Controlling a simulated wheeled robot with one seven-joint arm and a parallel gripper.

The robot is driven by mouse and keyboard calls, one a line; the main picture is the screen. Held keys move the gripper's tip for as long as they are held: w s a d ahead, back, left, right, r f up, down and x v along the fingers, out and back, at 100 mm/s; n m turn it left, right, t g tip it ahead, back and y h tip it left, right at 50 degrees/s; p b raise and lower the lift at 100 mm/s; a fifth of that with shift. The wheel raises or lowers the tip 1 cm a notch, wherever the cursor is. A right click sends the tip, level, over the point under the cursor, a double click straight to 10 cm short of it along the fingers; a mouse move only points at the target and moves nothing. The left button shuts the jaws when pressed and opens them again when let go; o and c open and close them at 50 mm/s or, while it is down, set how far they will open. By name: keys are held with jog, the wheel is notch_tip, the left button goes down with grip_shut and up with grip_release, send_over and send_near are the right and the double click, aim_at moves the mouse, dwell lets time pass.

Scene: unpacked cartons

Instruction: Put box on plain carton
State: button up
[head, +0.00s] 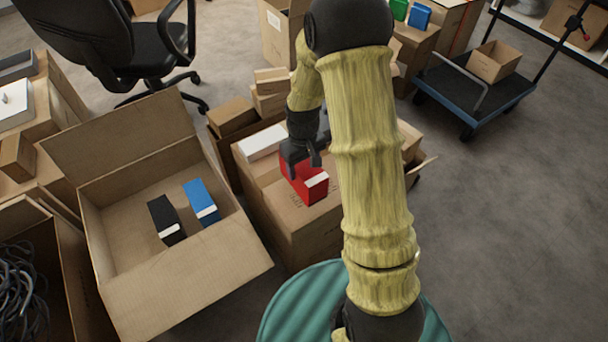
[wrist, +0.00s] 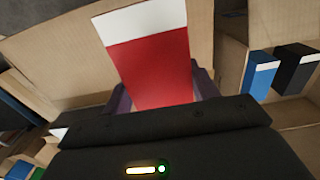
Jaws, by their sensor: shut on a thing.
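My gripper (head: 303,163) points down and is shut on a red box with a white end (head: 311,185). The red box also fills the upper middle of the wrist view (wrist: 150,70), between the fingers. I cannot tell whether the box touches that top. My arm hides the carton's right part. I cannot tell for certain which carton is the plain one.
A large open carton (head: 150,283) at left holds a black box (head: 165,217) and a blue box (head: 201,201). Smaller cartons are stacked behind. A trolley (head: 475,92) stands at right on clear floor.

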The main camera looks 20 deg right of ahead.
jog(key=shift+f+b, duration=0.7)
jog(key=shift+f, duration=1.1)
jog(key=shift+f, duration=0.2)
jog(key=o, duration=1.3)
jog(key=shift+r, duration=0.1)
notch_tip(320, 180, up, 12)
jog(key=p, duration=0.4)
jog(key=shift+r, duration=0.1)
